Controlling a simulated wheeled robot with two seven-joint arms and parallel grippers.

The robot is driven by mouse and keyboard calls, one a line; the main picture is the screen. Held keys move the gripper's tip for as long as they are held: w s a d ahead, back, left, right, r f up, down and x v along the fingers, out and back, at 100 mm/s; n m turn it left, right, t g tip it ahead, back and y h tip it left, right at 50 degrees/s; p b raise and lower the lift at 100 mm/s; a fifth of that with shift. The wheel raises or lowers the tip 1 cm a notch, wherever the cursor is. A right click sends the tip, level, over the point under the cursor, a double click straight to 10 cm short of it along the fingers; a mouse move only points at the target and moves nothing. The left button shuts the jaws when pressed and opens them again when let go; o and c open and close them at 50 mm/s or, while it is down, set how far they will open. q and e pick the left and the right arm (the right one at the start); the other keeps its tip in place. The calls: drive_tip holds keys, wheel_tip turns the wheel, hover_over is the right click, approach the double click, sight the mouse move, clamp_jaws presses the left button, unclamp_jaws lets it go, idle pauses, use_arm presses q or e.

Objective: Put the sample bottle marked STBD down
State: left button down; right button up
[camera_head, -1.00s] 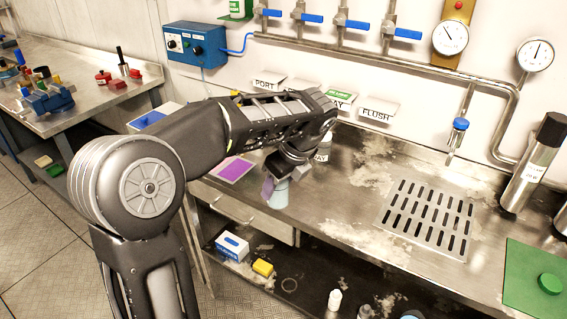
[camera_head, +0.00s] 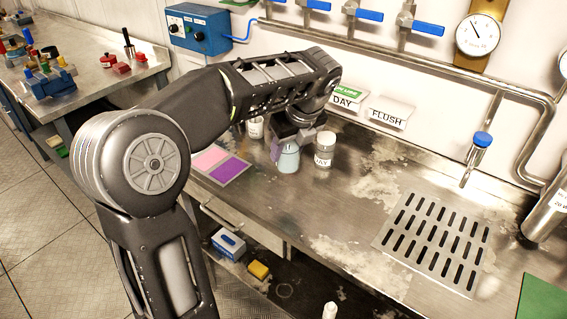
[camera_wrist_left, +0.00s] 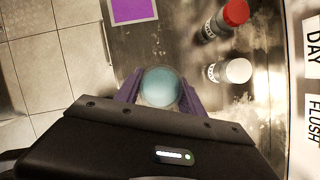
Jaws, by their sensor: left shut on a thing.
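My left gripper (camera_head: 285,142) reaches over the steel counter (camera_head: 330,205) from the left, fingers pointing down. It is shut on a pale blue bottle (camera_head: 288,159). In the left wrist view the bottle (camera_wrist_left: 160,84) sits between the two purple fingers, seen from above. No label on it can be read, so I cannot tell whether it is marked STBD. Its base is low over the counter; whether it touches is unclear. A white-capped bottle with a label ending in AY (camera_head: 324,150) stands just right of it, apart. My right gripper is not in view.
A pink and purple card (camera_head: 230,168) lies left of the held bottle. A white container (camera_head: 256,128) stands behind, partly hidden by my arm. A red-capped bottle (camera_wrist_left: 228,18) shows in the wrist view. DAY (camera_head: 343,102) and FLUSH (camera_head: 387,115) signs are on the wall. A slotted drain (camera_head: 437,240) lies right.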

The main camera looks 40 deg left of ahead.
sight(287, 169)
use_arm(q)
drive_tip(key=shift+s, duration=0.1)
drive_tip(key=shift+f, duration=3.1)
drive_tip(key=shift+f, duration=0.1)
drive_tip(key=shift+f, duration=1.8)
drive_tip(key=shift+f, duration=0.15)
drive_tip(key=c, duration=0.7)
unclamp_jaws()
drive_tip(key=v, duration=1.2)
drive_tip(key=shift+r, duration=0.2)
